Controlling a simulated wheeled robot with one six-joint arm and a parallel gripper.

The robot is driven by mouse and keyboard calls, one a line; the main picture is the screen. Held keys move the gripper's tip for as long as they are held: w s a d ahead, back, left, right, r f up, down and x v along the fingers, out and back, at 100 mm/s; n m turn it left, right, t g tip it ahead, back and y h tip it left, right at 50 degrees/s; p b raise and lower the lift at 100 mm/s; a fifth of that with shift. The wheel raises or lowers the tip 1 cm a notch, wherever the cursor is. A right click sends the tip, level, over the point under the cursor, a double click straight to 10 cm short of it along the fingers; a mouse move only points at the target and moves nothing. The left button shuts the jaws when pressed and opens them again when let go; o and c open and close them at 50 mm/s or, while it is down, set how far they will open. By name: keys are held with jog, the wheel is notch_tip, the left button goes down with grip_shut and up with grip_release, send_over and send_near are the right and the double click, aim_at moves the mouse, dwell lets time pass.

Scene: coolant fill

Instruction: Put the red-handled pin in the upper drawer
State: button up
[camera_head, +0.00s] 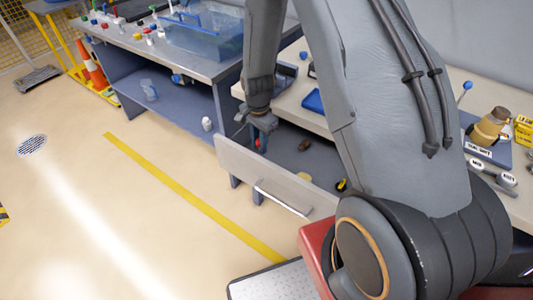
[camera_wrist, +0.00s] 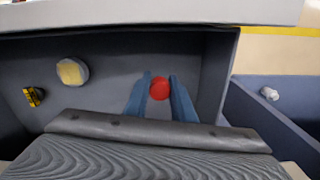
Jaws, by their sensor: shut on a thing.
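The red-handled pin (camera_wrist: 160,88) shows as a round red handle between the two blue fingers of my gripper (camera_wrist: 161,97) in the wrist view. My gripper is shut on it. The pin's shaft is hidden. In the head view my gripper (camera_head: 262,124) points down at the left end of the open drawer, with a bit of red (camera_head: 257,143) below the fingers. The drawer (camera_head: 275,182) is pulled out, with a pale front and a bar handle. Its grey floor shows in the wrist view (camera_wrist: 110,75). I cannot tell how high the pin is above that floor.
In the drawer lie a tan round piece (camera_wrist: 71,71) and a black-and-yellow piece (camera_wrist: 34,96), both left of the fingers in the wrist view. A bench (camera_head: 180,55) with a clear blue tank (camera_head: 203,30) stands left of the drawer.

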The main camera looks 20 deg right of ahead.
jog(key=shift+f+p, duration=0.75)
jog(key=shift+f, duration=2.3)
jog(key=shift+f, duration=0.1)
jog(key=o, duration=0.8)
jog(key=shift+o, duration=0.2)
